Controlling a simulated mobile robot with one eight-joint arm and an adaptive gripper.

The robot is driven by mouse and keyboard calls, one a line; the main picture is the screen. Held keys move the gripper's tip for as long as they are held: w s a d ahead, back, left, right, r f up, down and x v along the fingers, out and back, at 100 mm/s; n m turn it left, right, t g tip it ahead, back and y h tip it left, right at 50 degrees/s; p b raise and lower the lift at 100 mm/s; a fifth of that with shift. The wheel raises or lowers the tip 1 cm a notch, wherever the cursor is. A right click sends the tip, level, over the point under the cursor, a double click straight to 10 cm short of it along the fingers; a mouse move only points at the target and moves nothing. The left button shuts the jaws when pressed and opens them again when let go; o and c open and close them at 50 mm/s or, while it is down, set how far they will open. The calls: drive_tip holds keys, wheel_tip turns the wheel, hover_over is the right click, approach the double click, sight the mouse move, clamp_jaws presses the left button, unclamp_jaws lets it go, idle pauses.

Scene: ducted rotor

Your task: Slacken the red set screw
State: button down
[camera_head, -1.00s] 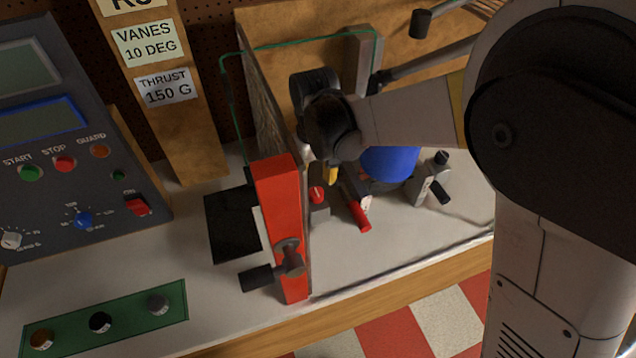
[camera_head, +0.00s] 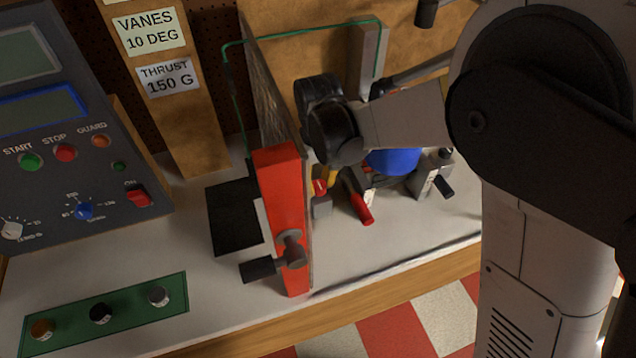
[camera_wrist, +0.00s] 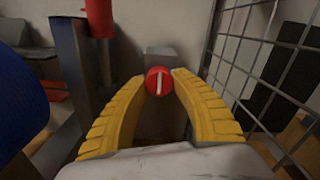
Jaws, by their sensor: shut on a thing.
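The red set screw (camera_wrist: 159,81) is a round red head with a pale slot line, on a small grey block (camera_wrist: 160,58), in the wrist view. My gripper (camera_wrist: 159,84) has yellow ribbed fingers, one on each side of the red head, with their tips closed on it. The slot line stands nearly upright in that view. In the head view the red head (camera_head: 320,186) and grey block (camera_head: 321,206) show behind the red post, below my wrist. My fingers are mostly hidden there by my arm.
A wire mesh guard (camera_wrist: 262,60) stands close on the right in the wrist view. A red handle (camera_head: 361,208) and a blue rounded body (camera_head: 394,161) are nearby. A red post (camera_head: 281,215) with a dark knob stands at the front. The control panel (camera_head: 60,130) is at left.

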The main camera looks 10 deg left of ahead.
drive_tip(key=n, duration=0.4)
drive_tip(key=shift+s, duration=0.1)
drive_tip(key=n, duration=0.5)
drive_tip(key=shift+s, duration=0.1)
drive_tip(key=n, duration=0.4)
drive_tip(key=shift+n+b, duration=0.3)
drive_tip(key=shift+b, duration=0.05)
drive_tip(key=shift+s+n, duration=0.15)
drive_tip(key=shift+n, duration=1.95)
drive_tip(key=c, duration=1)
unclamp_jaws()
drive_tip(key=shift+c, duration=0.2)
